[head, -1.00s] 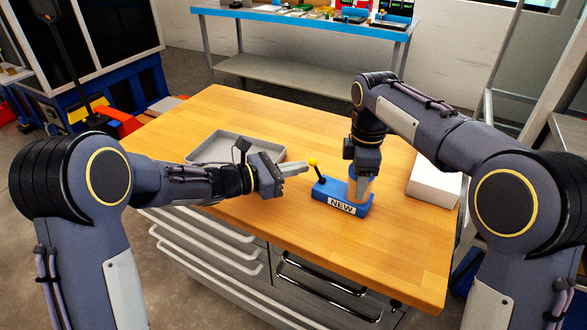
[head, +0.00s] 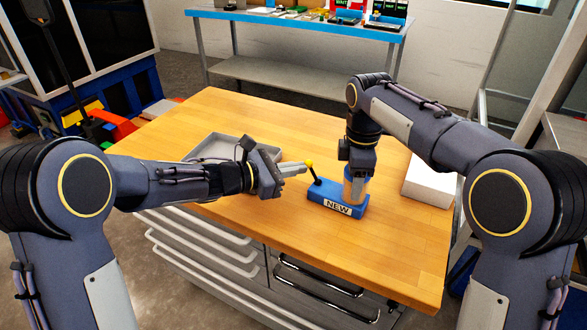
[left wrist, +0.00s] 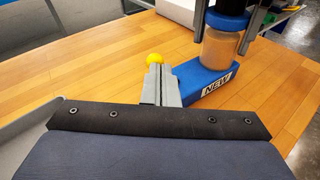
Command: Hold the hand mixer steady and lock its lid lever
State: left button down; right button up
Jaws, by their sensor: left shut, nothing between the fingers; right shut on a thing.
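The hand mixer has a blue base (head: 325,200) with a NEW label and a tan cylinder (head: 355,188) standing on its right part. It also shows in the left wrist view (left wrist: 207,80). Its lever is a black stick with a yellow knob (head: 309,163), tilted left at the base's left end. My right gripper (head: 357,178) points down over the cylinder and is shut on the mixer's upper part. My left gripper (head: 303,168) is shut and empty, its fingertips right beside the yellow knob. In the left wrist view the fingers hide the lever's stick below the knob (left wrist: 155,59); contact is unclear.
A grey tray (head: 196,152) lies behind my left gripper on the wooden table (head: 260,118). A white box (head: 430,180) stands right of the mixer. The table's front is clear, above drawers with handles (head: 325,293). A blue workbench (head: 290,20) stands at the back.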

pick_arm(q)
jog(key=shift+s+d+r+m, duration=0.1)
jog(key=shift+d+r+m, duration=0.1)
jog(key=shift+d+m, duration=0.1)
jog(key=shift+s+d+r+m+y, duration=0.2)
jog(key=shift+d+m+y, duration=0.25)
jog(key=shift+m+y, duration=0.35)
jog(key=shift+s+d+r+m+y, duration=0.1)
jog(key=shift+s+d+m+y, duration=0.25)
jog(key=shift+d+m+y, duration=0.4)
jog(key=shift+s+d+r+m+y, duration=0.15)
jog(key=shift+s+d+m+y, duration=0.1)
jog(key=shift+m+y, duration=0.55)
jog(key=shift+y, duration=0.25)
jog(key=shift+s+d+r+t, duration=0.1)
jog(key=shift+s+d+t, duration=0.2)
jog(key=shift+d, duration=0.2)
jog(key=shift+s+d+m+y, duration=0.1)
jog(key=shift+d+m+y, duration=0.25)
jog(key=shift+y, duration=0.15)
jog(key=shift+r, duration=0.75)
